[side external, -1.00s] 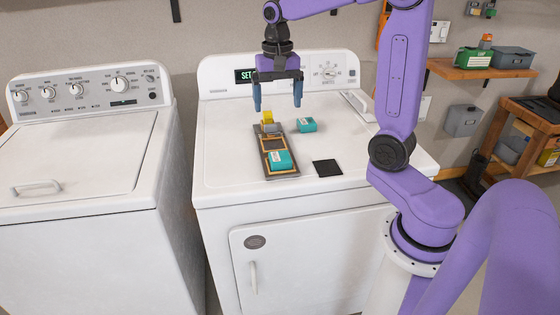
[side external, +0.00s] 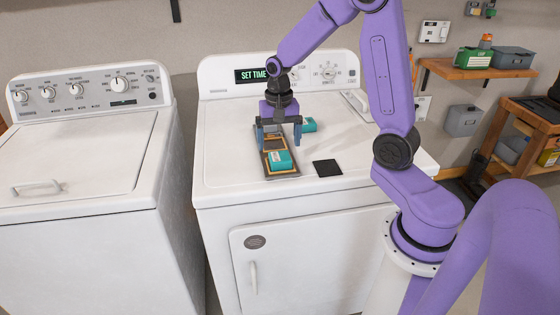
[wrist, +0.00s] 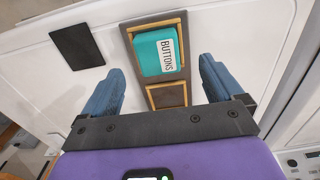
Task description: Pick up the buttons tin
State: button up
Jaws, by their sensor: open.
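The buttons tin (side external: 280,160) is a teal box with a white label. It sits in the near compartment of a wooden tray (side external: 261,167) on the dryer top. The label reads "BUTTONS" on the tin in the wrist view (wrist: 155,55). My gripper (side external: 278,144) is open and empty, low over the tray and behind the tin in the side view. In the wrist view its blue fingers (wrist: 156,85) are spread to either side of the tray, with the tin beyond the fingertips. The tray's far part is hidden behind my gripper in the side view.
A second teal box (side external: 309,125) stands on the dryer top, right of the tray. A flat black square (side external: 327,168) lies to the tray's right. The dryer's control panel (side external: 320,72) rises at the back. The dryer top (side external: 225,150) is clear on the left.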

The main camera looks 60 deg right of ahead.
aim_at(280, 156)
jog(key=shift+d+f, duration=0.15)
jog(key=shift+f, duration=2.5)
jog(key=shift+c, duration=0.3)
jog(key=c, duration=1.2)
jog(key=shift+r, duration=0.2)
